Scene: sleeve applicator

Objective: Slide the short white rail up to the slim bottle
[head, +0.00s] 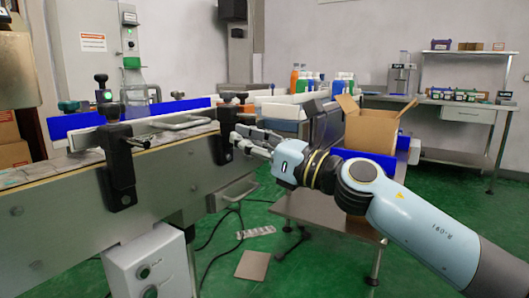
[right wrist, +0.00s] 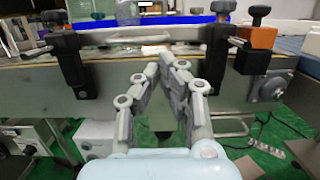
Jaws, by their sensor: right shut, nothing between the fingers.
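The short white rail (head: 88,138) lies along the conveyor's near side, partly hidden by a black clamp (head: 118,150). In the right wrist view the rail (right wrist: 140,34) runs between two black clamps, apart from my fingers. My right gripper (head: 238,142) is shut and empty, beside the second clamp (head: 226,125) at the conveyor's right end. Its fingertips (right wrist: 166,60) meet in front of the conveyor's side. My left gripper is not in view.
An open cardboard box (head: 371,127) stands beyond my right arm, with several bottles (head: 340,85) behind it. A control box (head: 150,262) sits below the conveyor. A steel bench (head: 440,102) stands at the back right. Cables lie on the green floor.

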